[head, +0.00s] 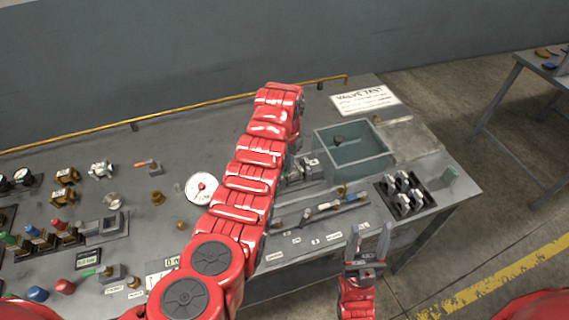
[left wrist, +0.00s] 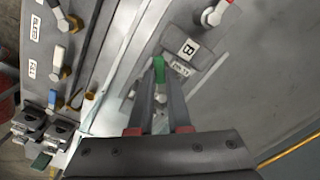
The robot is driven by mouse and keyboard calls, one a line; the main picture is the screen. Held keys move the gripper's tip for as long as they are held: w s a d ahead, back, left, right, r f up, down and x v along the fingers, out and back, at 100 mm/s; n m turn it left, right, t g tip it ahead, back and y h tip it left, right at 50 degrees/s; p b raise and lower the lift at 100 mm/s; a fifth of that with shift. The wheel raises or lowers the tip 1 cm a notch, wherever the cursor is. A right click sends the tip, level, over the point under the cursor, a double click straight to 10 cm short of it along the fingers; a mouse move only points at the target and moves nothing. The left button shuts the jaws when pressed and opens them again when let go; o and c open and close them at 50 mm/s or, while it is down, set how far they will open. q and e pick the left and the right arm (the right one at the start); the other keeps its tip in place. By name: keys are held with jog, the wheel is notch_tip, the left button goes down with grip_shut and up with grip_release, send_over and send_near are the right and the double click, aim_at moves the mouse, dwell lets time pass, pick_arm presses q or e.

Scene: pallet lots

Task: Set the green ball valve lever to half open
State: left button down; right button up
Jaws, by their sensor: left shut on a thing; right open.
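The green ball valve lever (left wrist: 159,68) shows in the left wrist view as a short green piece between my left fingertips. My left gripper (left wrist: 160,84) is shut on it, above a grey metal fitting beside a plate marked B (left wrist: 188,49). In the head view my red left arm covers the lever and the gripper. The lever's exact angle is hard to tell, since the fingers hide much of the valve. My right gripper (head: 373,247) is open and empty in front of the bench's front edge.
A teal open bin (head: 350,152) stands right of my left arm. A red-handled valve (left wrist: 216,13) is near the B plate. A white dial (head: 200,188) lies left of my arm.

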pick_arm(q)
jog(key=shift+s+d+n+b, duration=0.15)
jog(key=shift+n+b, duration=0.3)
jog(key=shift+n, duration=0.25)
jog(key=c, duration=0.8)
grip_release()
jog(key=shift+c, duration=0.2)
jog(key=shift+r, duration=0.1)
jog(key=shift+r, duration=0.25)
notch_tip(320, 180, up, 17)
jog(key=b, duration=0.2)
jog(key=shift+f+b, duration=0.15)
jog(key=shift+b, duration=0.15)
